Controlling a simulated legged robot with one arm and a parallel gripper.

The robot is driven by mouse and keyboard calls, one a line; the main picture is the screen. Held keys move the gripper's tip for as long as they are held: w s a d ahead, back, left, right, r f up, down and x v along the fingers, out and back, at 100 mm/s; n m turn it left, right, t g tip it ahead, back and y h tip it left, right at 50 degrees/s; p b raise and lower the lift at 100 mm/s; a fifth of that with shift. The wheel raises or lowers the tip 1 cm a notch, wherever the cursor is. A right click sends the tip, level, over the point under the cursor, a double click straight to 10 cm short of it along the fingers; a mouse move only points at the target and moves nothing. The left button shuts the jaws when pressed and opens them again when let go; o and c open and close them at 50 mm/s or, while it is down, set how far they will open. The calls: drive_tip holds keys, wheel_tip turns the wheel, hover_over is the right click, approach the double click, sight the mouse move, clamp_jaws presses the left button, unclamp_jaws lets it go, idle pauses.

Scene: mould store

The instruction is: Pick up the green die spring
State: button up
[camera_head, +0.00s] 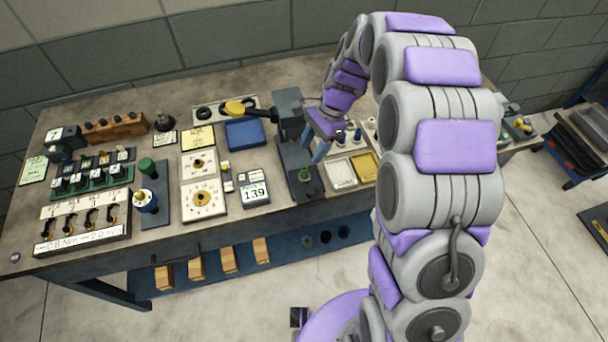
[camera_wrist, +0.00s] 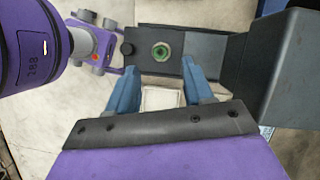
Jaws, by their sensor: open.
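The green die spring (camera_head: 305,174) stands upright on the dark base of a grey press-like stand (camera_head: 287,104) near the front edge of the bench. From above it shows as a green ring (camera_wrist: 161,51) in the wrist view. My gripper (camera_wrist: 159,66) is open, with its blue fingers to either side below the ring in that view. Nothing is between the fingers, and the spring looks just beyond their tips. In the head view my gripper (camera_head: 320,150) is above and to the right of the spring. Whether a finger touches it I cannot tell.
Another green cylinder (camera_head: 146,166) stands over a blue and white one on a dark plate at the left. A blue tray (camera_head: 245,133) lies left of the stand. White (camera_head: 341,173) and yellow (camera_head: 365,168) trays lie to its right. The stand's tall column (camera_wrist: 285,65) rises close to my gripper.

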sight(304, 168)
drive_tip(key=shift+d+b+x, duration=0.2)
drive_tip(key=shift+b+x, duration=0.9)
drive_tip(key=shift+x, duration=2.5)
clamp_jaws()
